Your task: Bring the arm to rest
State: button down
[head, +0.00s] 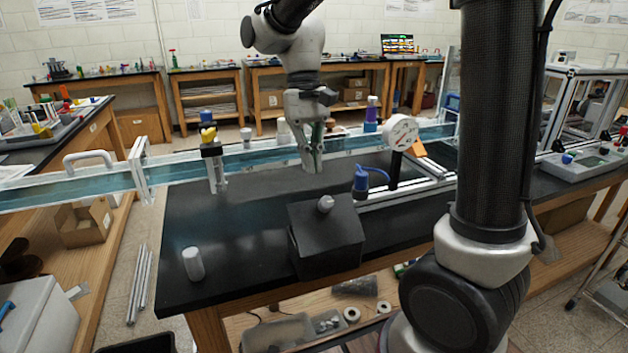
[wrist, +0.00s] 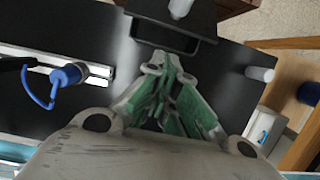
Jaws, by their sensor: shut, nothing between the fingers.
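My gripper (head: 313,165) hangs from my arm above the black bench top, pointing down, behind the black angled block in the head view. In the wrist view my gripper (wrist: 170,68) shows its green-lined fingers drawn together at the tips with nothing between them. It is apart from the bench and from the objects around it.
The black block (head: 328,240) with a light knob stands at the bench's front edge. A white cylinder (head: 193,264) stands to the left. A long clear channel (head: 245,165) runs behind.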

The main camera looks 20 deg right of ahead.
jog(key=s+d+r+t, duration=0.3)
jog(key=s+d+t, duration=0.4)
jog(key=s+d, duration=0.7)
jog(key=shift+d+t, duration=0.35)
jog(key=shift+t, duration=0.05)
jog(key=shift+a+f, duration=0.1)
dwell(2.5)
